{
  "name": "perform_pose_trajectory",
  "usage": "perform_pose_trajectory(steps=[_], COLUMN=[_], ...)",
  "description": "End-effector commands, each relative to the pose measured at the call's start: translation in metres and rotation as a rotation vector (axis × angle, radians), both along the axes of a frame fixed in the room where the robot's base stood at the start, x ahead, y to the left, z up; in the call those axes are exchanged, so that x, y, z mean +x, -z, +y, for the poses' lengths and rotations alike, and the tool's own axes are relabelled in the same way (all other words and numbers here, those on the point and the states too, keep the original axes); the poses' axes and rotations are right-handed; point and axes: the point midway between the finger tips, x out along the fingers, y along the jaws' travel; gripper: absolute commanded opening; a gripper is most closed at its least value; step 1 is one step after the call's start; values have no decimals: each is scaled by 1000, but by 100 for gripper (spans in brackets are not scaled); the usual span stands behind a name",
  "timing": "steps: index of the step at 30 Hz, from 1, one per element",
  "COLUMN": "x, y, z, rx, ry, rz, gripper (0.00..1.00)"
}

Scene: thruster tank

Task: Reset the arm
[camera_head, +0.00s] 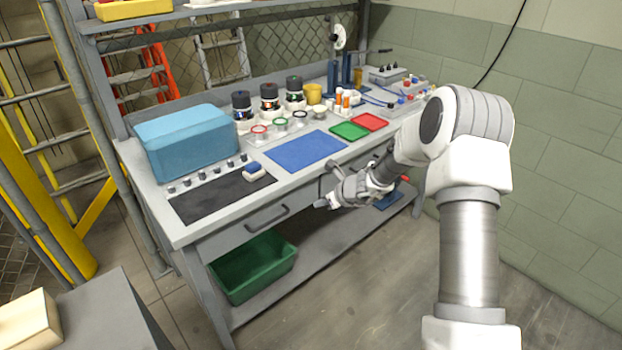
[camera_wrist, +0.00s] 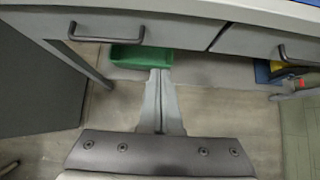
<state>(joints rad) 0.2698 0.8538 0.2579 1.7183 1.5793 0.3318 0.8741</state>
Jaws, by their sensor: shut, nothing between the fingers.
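My white arm rises at the right in the head view and bends left and down toward the workbench. My gripper (camera_head: 323,204) is in front of the bench's drawer fronts, a little below the worktop (camera_head: 213,220). In the wrist view my gripper (camera_wrist: 160,72) points forward with its two fingers together and nothing between them. Beyond the fingertips are the bench's lower shelf and part of a green bin (camera_wrist: 140,55). I see no contact between the gripper and the bench.
On the worktop are a blue box (camera_head: 190,142), a black mat (camera_head: 222,193), a blue mat (camera_head: 306,151), green and red trays and several jars. A drawer handle (camera_head: 267,218) sticks out near the gripper. The floor at the front right is clear. A grey cabinet (camera_head: 105,310) stands front left.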

Motion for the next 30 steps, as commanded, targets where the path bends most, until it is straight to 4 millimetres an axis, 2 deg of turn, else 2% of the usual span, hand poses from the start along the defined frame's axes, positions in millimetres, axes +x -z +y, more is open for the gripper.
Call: perform_pose_trajectory(steps=[5,8,11,15,21,30], x=[-2,-8,-21,-49,-102,-194], y=[-11,-38,-77,-131,-195,-263], z=[2,7,16,27,37,34], rx=[-19,-69,-157,-304,-515,-837], ry=[-29,-113,-251,-473,-774,-1199], rz=[-19,-68,-144,-254,-386,-528], gripper=[0,0,0,0,0,0])
